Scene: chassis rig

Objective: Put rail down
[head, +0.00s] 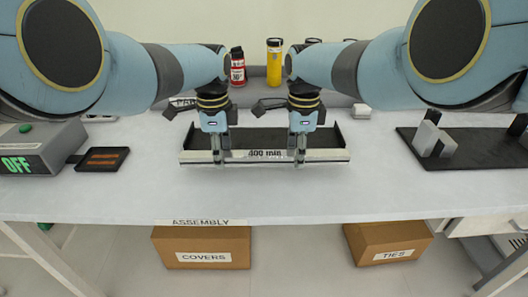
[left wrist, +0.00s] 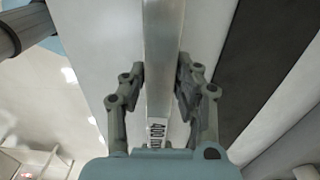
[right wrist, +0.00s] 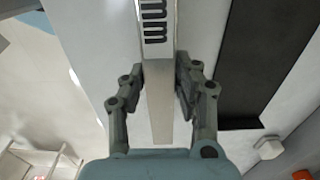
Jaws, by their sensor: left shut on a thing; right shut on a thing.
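The rail (head: 330,156) is a long pale metal bar marked "400 mm", lying level across the middle of the head view. My left gripper (head: 218,158) is shut on it left of the label, and my right gripper (head: 298,158) is shut on it right of the label. In the left wrist view the rail (left wrist: 162,60) runs between the fingers (left wrist: 160,85); the right wrist view shows the rail (right wrist: 160,105) between the other fingers (right wrist: 160,85). I cannot tell whether the rail touches the table. A dark tray (head: 262,138) with raised ends is just behind it.
The white table (head: 300,198) is clear in front of the rail. An OFF box (head: 40,148) and a small dark pad (head: 102,159) are at left. A black mat with grey blocks (head: 462,158) is at right. Red (head: 237,68) and yellow bottles (head: 273,65) stand behind.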

